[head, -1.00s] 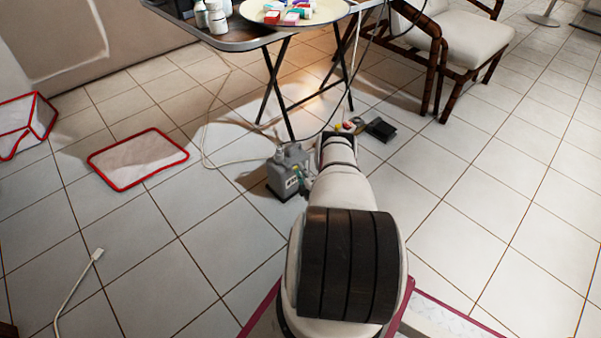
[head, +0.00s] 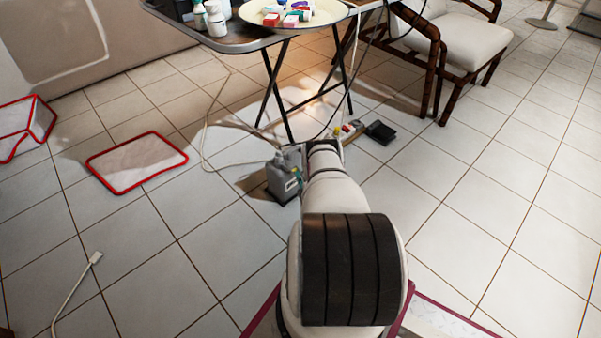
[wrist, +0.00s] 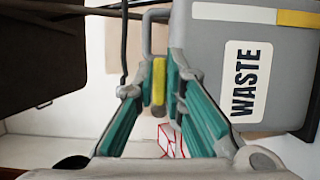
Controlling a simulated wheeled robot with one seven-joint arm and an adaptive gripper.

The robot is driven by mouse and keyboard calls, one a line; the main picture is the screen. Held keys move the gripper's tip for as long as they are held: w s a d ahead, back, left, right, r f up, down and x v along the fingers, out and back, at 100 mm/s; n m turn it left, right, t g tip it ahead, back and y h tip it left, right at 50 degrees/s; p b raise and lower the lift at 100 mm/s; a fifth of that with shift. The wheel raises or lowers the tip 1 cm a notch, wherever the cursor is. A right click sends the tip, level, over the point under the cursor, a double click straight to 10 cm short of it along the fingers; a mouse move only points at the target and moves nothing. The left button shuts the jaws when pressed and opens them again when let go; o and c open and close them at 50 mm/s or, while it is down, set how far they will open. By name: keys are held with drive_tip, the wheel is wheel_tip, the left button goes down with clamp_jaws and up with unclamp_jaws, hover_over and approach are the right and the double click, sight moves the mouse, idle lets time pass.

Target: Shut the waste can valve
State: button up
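The grey waste can (head: 283,182) stands on the floor below the folding table, just left of my arm's far end. In the wrist view the can (wrist: 205,60) fills the upper right, with a white "WASTE" label. A yellow valve handle (wrist: 159,78) stands to the left of the can's body, between my gripper's fingertips. My gripper (wrist: 159,88) has teal-lined fingers, one on each side of the handle. They look open, with narrow gaps beside it.
The folding table (head: 245,43) stands behind the can, its crossed legs close by. A cable (head: 205,130) runs along the floor on the left. A black box-like object (head: 381,132) lies to the right of my arm's end. The tiled floor at right is open.

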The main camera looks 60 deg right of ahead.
drive_tip(key=o, duration=0.4)
drive_tip(key=v, duration=1.2)
